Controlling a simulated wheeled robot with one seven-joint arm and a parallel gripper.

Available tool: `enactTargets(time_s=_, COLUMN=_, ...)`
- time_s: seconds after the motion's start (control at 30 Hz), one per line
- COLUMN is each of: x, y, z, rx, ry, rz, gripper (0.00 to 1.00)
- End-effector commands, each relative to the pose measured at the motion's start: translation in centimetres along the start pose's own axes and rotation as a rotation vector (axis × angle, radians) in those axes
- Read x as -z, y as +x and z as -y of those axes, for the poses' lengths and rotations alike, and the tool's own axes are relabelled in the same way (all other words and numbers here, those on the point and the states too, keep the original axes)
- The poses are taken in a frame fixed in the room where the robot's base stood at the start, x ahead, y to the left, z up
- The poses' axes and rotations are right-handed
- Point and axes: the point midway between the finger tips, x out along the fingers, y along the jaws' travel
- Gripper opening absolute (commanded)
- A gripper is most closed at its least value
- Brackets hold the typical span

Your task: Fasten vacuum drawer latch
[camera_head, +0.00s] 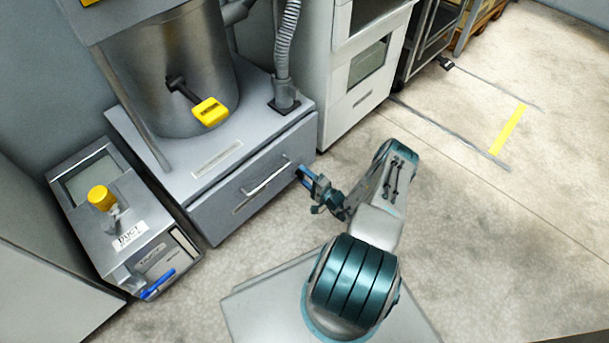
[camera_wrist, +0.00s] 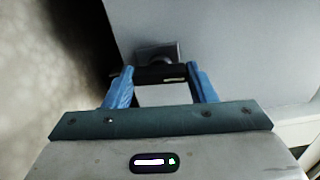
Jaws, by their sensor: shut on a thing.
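The grey vacuum drawer (camera_head: 232,205) with its bar handle (camera_head: 266,178) is in the lower front of the grey cabinet in the head view. It looks pushed in. My gripper (camera_head: 304,173) is at the right end of the drawer front. In the wrist view my gripper (camera_wrist: 160,84) has its two blue fingers on either side of a small dark latch (camera_wrist: 160,73), and is shut on it. The latch sits in front of a square dark mount (camera_wrist: 157,51) on the grey panel. In the head view the latch is hidden behind my gripper.
A steel drum (camera_head: 178,75) with a yellow-handled lever (camera_head: 210,111) stands on the cabinet. A ribbed hose (camera_head: 287,45) rises beside it. A smaller unit (camera_head: 125,235) with a yellow knob and blue lever stands at left. A white cabinet (camera_head: 357,85) stands right. The floor at right is clear.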

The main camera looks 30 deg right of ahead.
Motion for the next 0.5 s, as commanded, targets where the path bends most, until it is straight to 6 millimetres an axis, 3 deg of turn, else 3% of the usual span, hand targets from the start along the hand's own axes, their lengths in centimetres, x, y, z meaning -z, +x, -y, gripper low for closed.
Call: enactTargets(time_s=0.5, x=0.05, y=0.00, z=-0.03, rx=-0.001, ry=-0.116, rz=-0.001, gripper=0.28)
